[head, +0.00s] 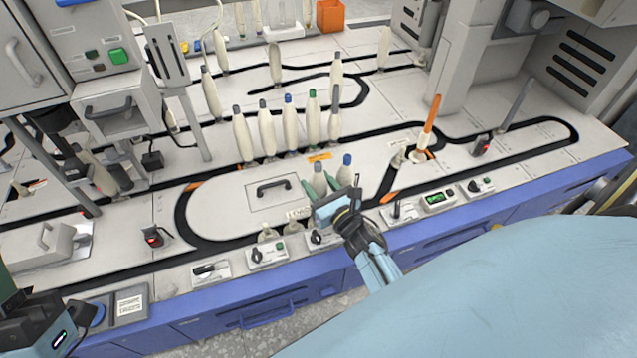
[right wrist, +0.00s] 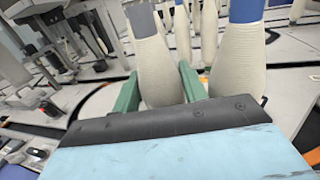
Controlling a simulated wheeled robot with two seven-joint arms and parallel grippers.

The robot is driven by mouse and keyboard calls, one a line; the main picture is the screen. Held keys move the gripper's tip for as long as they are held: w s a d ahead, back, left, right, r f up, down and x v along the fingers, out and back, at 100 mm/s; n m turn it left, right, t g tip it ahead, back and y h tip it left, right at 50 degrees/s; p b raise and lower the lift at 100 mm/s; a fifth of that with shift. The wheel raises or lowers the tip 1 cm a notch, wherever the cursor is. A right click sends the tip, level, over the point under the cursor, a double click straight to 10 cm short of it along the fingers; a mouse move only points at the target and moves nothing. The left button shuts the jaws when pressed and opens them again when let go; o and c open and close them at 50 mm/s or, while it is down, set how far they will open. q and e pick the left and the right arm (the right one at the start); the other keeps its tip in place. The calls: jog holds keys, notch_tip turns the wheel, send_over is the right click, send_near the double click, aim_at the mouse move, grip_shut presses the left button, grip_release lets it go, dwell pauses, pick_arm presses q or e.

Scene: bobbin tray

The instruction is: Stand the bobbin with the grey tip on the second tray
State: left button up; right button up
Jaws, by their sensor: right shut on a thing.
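My right gripper (head: 321,188) has its green fingers closed around a cream bobbin with a grey tip (head: 320,171), near the front of the machine top. The right wrist view shows this bobbin (right wrist: 152,62) upright between the fingers (right wrist: 160,90). Its foot is hidden, so I cannot tell whether it touches the surface. A blue-tipped bobbin (head: 346,170) stands close on its right. Which tray is second is not clear.
A row of cream bobbins (head: 289,125) with grey, blue and green tips stands behind the gripper. An orange post (head: 432,115) rises on the right. A black handle plate (head: 273,188) lies left of the gripper. Control boxes (head: 267,254) line the front edge.

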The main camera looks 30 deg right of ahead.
jog(key=o, duration=0.7)
jog(key=shift+o, duration=0.2)
jog(key=shift+f, duration=0.1)
jog(key=shift+s+a+p, duration=0.1)
jog(key=shift+s+p, duration=0.4)
jog(key=shift+s, duration=2.1)
jog(key=shift+s+p, duration=0.3)
jog(key=shift+s, duration=2.65)
